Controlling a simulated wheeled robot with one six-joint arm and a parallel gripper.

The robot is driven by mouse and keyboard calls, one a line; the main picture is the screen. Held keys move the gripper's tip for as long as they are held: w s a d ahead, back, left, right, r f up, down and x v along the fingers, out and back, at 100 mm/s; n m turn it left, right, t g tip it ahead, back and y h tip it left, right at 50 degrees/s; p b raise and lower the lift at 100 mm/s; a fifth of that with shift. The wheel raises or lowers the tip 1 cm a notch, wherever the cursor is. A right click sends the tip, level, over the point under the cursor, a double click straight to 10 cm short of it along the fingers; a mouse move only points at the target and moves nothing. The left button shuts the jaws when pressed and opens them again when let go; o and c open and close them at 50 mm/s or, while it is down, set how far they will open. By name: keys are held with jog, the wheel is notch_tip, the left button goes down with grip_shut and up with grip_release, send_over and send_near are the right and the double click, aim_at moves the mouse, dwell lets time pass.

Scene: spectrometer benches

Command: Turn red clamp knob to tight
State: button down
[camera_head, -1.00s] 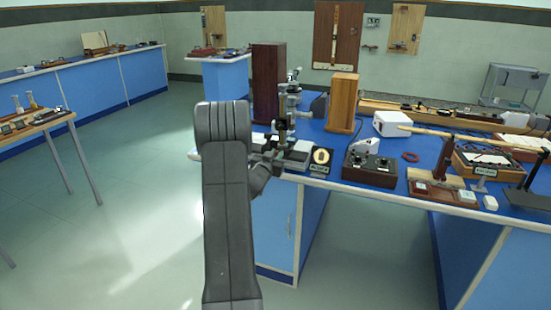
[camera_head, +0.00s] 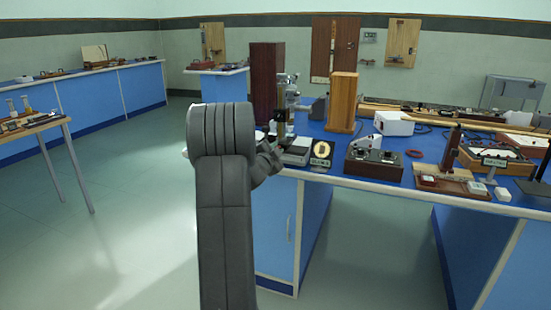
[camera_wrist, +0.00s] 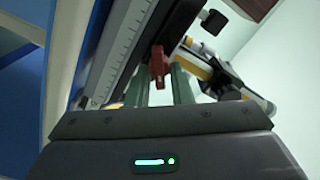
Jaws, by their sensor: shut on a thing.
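The red clamp knob (camera_wrist: 159,66) shows in the wrist view, near the top middle, beside a long grey graduated bar (camera_wrist: 130,45). My gripper (camera_wrist: 160,82) has its two fingers on either side of the knob and is shut on it. The knob's stem side runs up behind it toward the instrument. In the head view my arm hides the gripper and the knob. Part of the upright instrument (camera_head: 282,121) at the bench's left end shows there, just right of my arm.
In the wrist view a black knob (camera_wrist: 213,21) lies beyond the red one. Open floor lies left.

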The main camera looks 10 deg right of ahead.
jog(key=shift+s+d+f+m+b, duration=0.1)
jog(key=shift+f+m+b, duration=0.1)
jog(key=shift+m+b, duration=1.35)
jog(key=shift+f+m+b, duration=0.2)
jog(key=shift+m+b, duration=0.95)
jog(key=shift+m, duration=0.8)
jog(key=c, duration=1.3)
grip_release()
jog(key=shift+s, duration=0.1)
jog(key=v, duration=1.3)
jog(key=shift+s+a+p, duration=0.25)
jog(key=shift+a+p, duration=0.05)
jog(key=shift+w, duration=0.1)
